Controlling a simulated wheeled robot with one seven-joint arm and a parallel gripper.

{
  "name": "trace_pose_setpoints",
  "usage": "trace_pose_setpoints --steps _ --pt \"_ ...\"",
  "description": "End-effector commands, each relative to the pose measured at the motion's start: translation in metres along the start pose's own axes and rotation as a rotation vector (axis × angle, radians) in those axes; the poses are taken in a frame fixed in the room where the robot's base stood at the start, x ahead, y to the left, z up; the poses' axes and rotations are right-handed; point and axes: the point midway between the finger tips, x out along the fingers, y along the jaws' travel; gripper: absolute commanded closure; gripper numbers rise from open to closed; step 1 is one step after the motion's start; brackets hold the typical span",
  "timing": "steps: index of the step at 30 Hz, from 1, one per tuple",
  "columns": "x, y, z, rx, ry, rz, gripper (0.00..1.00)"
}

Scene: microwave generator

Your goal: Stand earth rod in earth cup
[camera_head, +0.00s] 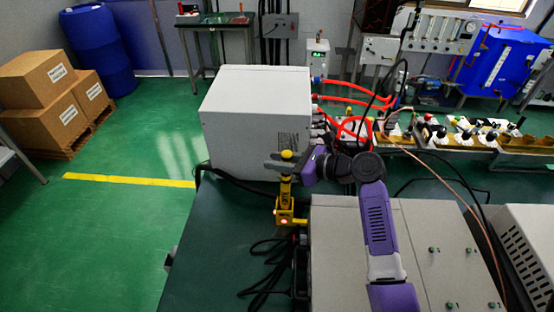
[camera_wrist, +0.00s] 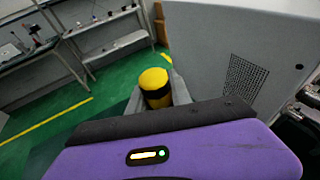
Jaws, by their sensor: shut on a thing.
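The earth rod (camera_head: 286,185) is yellow with dark bands and a yellow knob at its top. It is upright in the head view. My gripper (camera_head: 282,164) is shut on the rod just below its knob. In the wrist view the rod's yellow and black top (camera_wrist: 155,82) shows between my grey fingers (camera_wrist: 157,95). The earth cup (camera_head: 285,213) is a yellow holder directly under the rod, by the corner of the grey cabinet. The rod's lower end meets the cup's top in the picture; I cannot tell how deep it sits inside.
A large light grey box (camera_head: 255,110) stands just behind my gripper. A grey cabinet (camera_head: 420,245) is at the right, under my arm. Black cables (camera_head: 265,265) lie on the dark surface before the cup. Red hoses (camera_head: 355,105) run at the right. Green floor is clear at left.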

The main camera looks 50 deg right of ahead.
Motion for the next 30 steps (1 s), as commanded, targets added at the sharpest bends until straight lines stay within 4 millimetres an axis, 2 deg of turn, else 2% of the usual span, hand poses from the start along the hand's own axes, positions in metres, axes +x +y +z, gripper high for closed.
trace_pose_setpoints --steps 2,3,6,7,15,19,30 --pt "0.0 0.0 0.001 -0.001 -0.001 0.0 1.0" --pt "0.0 0.0 0.001 -0.001 -0.001 0.0 0.73" --pt "0.0 0.0 0.001 -0.001 -0.001 0.0 0.53" --pt "0.0 0.0 0.001 -0.001 -0.001 0.0 0.5" --pt "0.0 0.0 -0.001 0.0 0.001 0.001 0.5" --pt "-0.007 0.0 -0.001 0.001 0.001 0.0 0.5" --pt "-0.063 0.0 -0.001 0.0 -0.001 -0.002 0.5"
